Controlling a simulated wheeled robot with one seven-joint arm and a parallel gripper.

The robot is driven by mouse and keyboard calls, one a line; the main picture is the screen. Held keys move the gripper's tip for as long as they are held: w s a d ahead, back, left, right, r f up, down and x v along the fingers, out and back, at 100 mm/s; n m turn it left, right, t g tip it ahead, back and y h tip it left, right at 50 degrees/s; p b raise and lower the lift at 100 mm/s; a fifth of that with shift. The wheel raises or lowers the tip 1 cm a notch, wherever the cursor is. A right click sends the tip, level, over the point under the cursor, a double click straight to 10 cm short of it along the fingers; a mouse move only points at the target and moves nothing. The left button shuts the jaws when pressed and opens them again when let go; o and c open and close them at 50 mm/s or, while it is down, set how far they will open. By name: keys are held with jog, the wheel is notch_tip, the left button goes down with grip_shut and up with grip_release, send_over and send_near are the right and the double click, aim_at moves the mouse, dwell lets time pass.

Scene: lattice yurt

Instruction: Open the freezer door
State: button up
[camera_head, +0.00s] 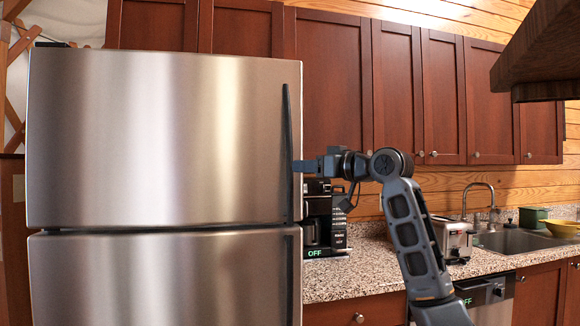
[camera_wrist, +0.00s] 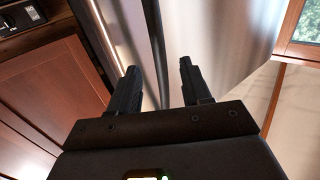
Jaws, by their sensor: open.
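The freezer door (camera_head: 150,140) is the upper stainless steel door of the fridge, and it is shut. Its long dark vertical handle (camera_head: 286,120) runs along the right edge. My gripper (camera_head: 303,165) is at the lower part of the handle, reaching in from the right. In the wrist view my gripper (camera_wrist: 158,68) is open, with one finger on each side of the dark handle (camera_wrist: 156,35). The steel door (camera_wrist: 220,40) fills the upper middle there. I cannot tell whether the fingers touch the handle.
The lower fridge door (camera_head: 150,275) is shut below. A coffee maker (camera_head: 312,225) stands on the speckled counter (camera_head: 350,275) beside the fridge, behind my gripper. A toaster (camera_head: 453,240) and a sink (camera_head: 515,240) are further right. Red-brown cabinets (camera_head: 335,80) hang above.

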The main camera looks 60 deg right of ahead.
jog(key=p+x, duration=0.1)
jog(key=x, duration=0.5)
jog(key=shift+w, duration=0.3)
jog(key=shift+c, duration=0.4)
grip_shut()
